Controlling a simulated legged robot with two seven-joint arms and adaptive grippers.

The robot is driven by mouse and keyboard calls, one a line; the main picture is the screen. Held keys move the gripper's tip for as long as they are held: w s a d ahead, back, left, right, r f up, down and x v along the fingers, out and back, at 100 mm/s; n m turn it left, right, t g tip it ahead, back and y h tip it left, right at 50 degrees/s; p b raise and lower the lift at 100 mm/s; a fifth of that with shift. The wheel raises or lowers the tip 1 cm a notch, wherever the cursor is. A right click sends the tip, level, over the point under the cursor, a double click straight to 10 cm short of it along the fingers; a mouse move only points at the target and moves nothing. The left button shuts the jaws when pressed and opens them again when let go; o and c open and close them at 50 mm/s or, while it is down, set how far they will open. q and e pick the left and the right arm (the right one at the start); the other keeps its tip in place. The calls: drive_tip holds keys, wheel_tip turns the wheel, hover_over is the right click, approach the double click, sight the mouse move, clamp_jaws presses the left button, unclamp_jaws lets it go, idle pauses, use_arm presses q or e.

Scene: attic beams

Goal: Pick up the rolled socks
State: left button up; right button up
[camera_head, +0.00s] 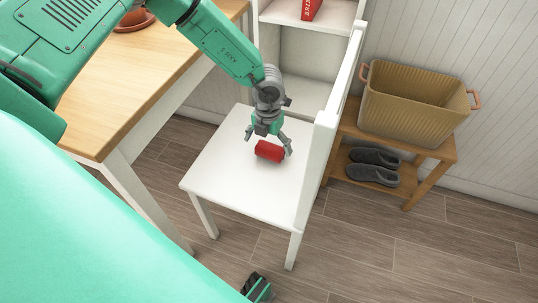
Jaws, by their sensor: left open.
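The rolled socks (269,152) are a small red roll lying on the white seat of a chair (222,160), near the middle of the seat. My left gripper (267,142) reaches down from above to the roll. Its fingers are spread apart, one to the left of the socks and one at their right end. It is open; I cannot tell whether a finger touches the socks.
The chair's white back (327,135) rises right of the gripper. A wooden table (130,95) stands left. A white shelf unit (300,65) holds a red object (311,9). A wooden rack (430,158) at right carries a tan basket (410,112) and grey shoes (372,175).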

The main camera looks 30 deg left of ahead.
sight(270, 154)
use_arm(q)
drive_tip(key=shift+d+f+b, duration=0.3)
drive_tip(key=shift+d+f, duration=0.05)
drive_tip(key=shift+f, duration=0.3)
drive_tip(key=f, duration=0.1)
drive_tip(key=f+b, duration=0.2)
drive_tip(key=shift+w+a+f, duration=0.25)
drive_tip(key=shift+f, duration=0.15)
drive_tip(key=shift+a+f, duration=0.15)
drive_tip(key=shift+f, duration=0.15)
drive_tip(key=shift+a, duration=0.25)
drive_tip(key=shift+d, duration=0.15)
drive_tip(key=c, duration=1)
drive_tip(key=shift+d+r, duration=0.15)
drive_tip(key=shift+d, duration=0.05)
drive_tip(key=shift+c, duration=0.5)
